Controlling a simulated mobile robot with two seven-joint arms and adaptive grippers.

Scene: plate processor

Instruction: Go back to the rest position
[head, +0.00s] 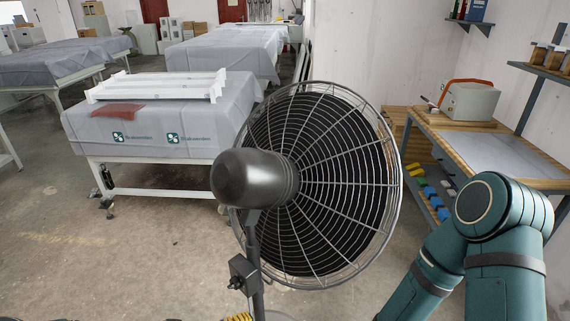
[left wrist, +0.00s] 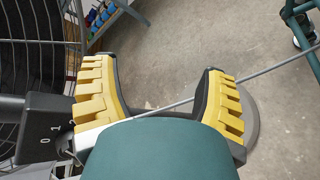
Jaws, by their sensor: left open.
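My left gripper (left wrist: 160,92) is open, with its two yellow-padded fingers spread wide in the left wrist view. A thin grey rod crosses the gap between the fingers; I cannot tell whether it touches them. I see no object gripped. A small yellow piece, apparently part of this gripper, shows at the bottom edge of the head view. A teal arm of mine stands at the right of the head view; its gripper is out of view.
A large caged fan (head: 330,190) stands close in front. Its dark control box (left wrist: 42,132) is beside my left gripper. A covered table (head: 150,135) with white bars (head: 155,86) stands left, a workbench (head: 500,150) right. The left floor is clear.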

